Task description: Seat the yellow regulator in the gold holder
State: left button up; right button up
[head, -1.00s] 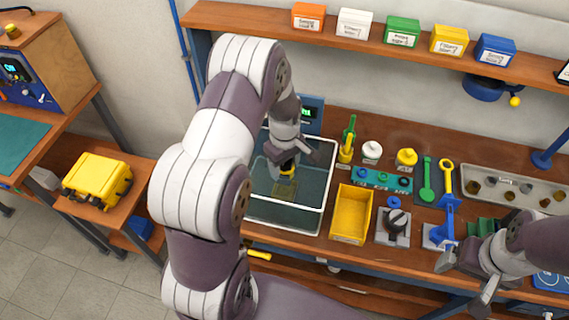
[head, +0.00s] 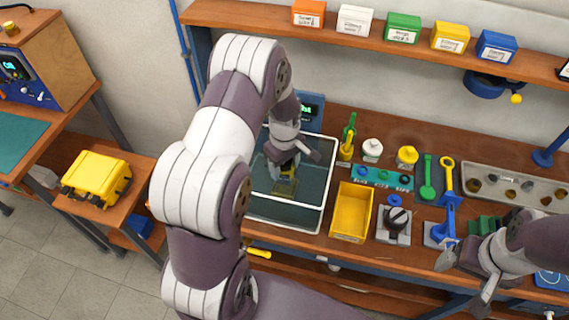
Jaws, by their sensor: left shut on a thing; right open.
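The gold holder (head: 284,190) lies on the floor of a white-rimmed glass tank (head: 327,180) on the bench. My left gripper (head: 286,172) reaches down into the tank from above, right over the holder. It is shut on the yellow regulator, of which only a small yellow patch (head: 289,168) shows between the fingers. The gripper hides most of the regulator, and I cannot tell whether it touches the holder. My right gripper (head: 462,284) is open and empty at the bench's front edge on the right.
Right of the tank stand a yellow bin (head: 350,213) and a grey block with a black knob (head: 394,224). Bottles, a green spoon (head: 427,178) and a grey tray (head: 510,187) of small parts lie further right. A shelf (head: 380,40) with coloured boxes hangs above.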

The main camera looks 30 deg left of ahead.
pick_arm(q)
jog(key=shift+f+b, duration=1.45)
jog(key=shift+f, duration=1.25)
dwell(2.5)
jog(key=o, duration=1.8)
jog(key=shift+r+p, duration=3.3)
jog(key=shift+r, duration=0.75)
jog(key=shift+f, duration=0.1)
